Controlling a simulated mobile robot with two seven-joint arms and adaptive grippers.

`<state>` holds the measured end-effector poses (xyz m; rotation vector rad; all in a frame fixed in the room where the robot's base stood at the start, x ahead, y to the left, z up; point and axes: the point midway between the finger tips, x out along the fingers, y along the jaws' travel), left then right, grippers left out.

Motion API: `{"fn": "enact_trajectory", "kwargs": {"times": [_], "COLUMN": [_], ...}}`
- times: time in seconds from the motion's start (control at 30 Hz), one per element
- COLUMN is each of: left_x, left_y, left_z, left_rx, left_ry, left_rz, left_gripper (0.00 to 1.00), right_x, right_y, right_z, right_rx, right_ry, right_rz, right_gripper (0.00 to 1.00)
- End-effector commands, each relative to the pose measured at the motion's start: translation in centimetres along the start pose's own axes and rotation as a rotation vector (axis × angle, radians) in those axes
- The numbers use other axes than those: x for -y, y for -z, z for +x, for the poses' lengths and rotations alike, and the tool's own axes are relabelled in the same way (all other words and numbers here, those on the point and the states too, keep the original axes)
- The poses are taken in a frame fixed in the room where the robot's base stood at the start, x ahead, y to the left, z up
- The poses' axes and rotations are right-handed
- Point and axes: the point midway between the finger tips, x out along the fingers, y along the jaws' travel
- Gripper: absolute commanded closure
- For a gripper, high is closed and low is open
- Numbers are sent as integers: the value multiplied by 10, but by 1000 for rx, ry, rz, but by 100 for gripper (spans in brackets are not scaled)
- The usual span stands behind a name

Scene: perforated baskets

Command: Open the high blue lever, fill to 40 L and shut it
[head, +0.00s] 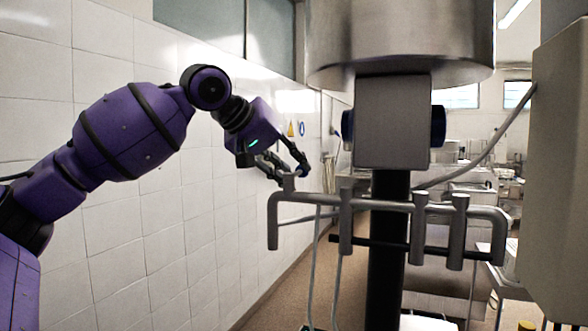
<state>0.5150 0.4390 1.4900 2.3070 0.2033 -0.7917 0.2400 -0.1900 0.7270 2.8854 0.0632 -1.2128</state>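My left gripper (292,175) comes in from the left. Its two dark fingers point down and right, and look spread apart. The fingertips are close to the upper left end of a grey pipe rack (385,203); I cannot tell whether they touch it. No clearly blue lever shows. A grey block (393,122) under a large steel vessel (400,40) has a dark blue round part (438,126) on its right side and another (348,125) on its left. No litre reading is visible. My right gripper is out of view.
A white tiled wall (140,250) runs along the left. A black column (389,270) stands below the block. A beige cabinet (555,170) fills the right edge, with a grey hose (487,150) leading from it.

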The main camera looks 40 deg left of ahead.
Motion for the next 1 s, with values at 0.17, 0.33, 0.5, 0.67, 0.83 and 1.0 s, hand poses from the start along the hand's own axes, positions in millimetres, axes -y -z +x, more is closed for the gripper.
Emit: {"fn": "enact_trajectory", "kwargs": {"times": [0.17, 0.33, 0.5, 0.67, 0.83, 1.0], "left_x": [0, 0, 0, 0, 1, 1], "left_y": [1, 1, 1, 1, 1, 1], "left_z": [6, 8, 8, 8, 8, 9], "left_rx": [-5, -4, -4, -4, -4, -3], "left_ry": [-2, -1, -1, -2, -1, 0], "left_rz": [0, -1, 0, 0, -1, -2], "left_gripper": [73, 73, 81, 100, 100, 100], "right_x": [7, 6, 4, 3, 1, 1], "right_y": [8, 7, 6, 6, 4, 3], "right_z": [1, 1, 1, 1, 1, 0], "right_rx": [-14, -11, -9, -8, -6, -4], "right_ry": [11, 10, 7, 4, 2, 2], "right_rz": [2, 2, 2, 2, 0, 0], "right_gripper": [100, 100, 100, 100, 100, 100]}}
